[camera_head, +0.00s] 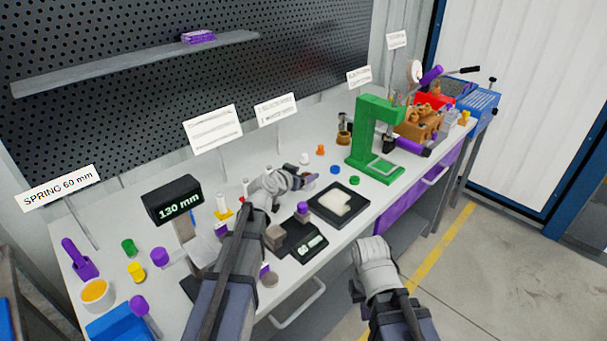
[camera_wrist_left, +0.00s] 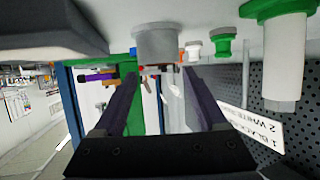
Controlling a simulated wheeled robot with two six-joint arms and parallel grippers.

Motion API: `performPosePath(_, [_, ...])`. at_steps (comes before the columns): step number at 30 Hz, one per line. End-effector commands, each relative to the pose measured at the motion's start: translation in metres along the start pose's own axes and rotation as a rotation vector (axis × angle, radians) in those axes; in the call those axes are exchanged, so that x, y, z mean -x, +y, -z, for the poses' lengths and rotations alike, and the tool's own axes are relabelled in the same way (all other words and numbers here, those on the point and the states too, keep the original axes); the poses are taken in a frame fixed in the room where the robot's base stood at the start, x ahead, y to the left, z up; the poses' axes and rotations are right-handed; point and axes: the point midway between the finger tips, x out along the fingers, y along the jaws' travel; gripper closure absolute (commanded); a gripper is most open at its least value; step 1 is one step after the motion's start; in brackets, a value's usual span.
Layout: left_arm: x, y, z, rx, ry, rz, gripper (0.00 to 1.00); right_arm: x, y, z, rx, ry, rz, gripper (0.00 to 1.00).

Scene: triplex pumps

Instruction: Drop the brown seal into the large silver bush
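My left gripper (camera_head: 311,178) reaches over the middle of the bench in the head view. In the left wrist view its two dark fingers (camera_wrist_left: 160,78) are apart, with no part clearly held between them. A large grey-silver cylinder (camera_wrist_left: 157,42), which looks like the large silver bush, stands at or just past the fingertips; I cannot tell if they touch it. In the head view I cannot pick it out near the gripper. I cannot clearly identify the brown seal in either view. My right arm shows at the lower right, but its fingers are not visible.
A green press (camera_head: 372,140) stands behind and right of the left gripper. A black tray (camera_head: 325,215) with a white part, a scale (camera_head: 303,243) and a blue ring (camera_head: 335,169) are nearby. In the wrist view a green fitting (camera_wrist_left: 223,42) stands right of the cylinder.

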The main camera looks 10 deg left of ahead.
Motion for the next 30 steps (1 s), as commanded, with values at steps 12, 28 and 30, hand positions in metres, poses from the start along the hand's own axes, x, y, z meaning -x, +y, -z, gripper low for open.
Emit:
performPosePath(12, [0.002, 0.0, 0.004, 0.0, 0.0, 0.0, 0.24, 0.005, 0.0, 0.0, 0.0, 0.0, 0.0, 1.0])
performPosePath(28, [0.026, 0.0, 0.064, 0.0, 0.0, 0.0, 0.24, 0.069, 0.007, -0.004, -0.001, 0.0, 0.0, 1.0])
performPosePath(30, [0.03, 0.0, 0.074, 0.0, 0.0, 0.0, 0.24, 0.079, 0.008, -0.005, -0.001, 0.0, 0.0, 1.0])
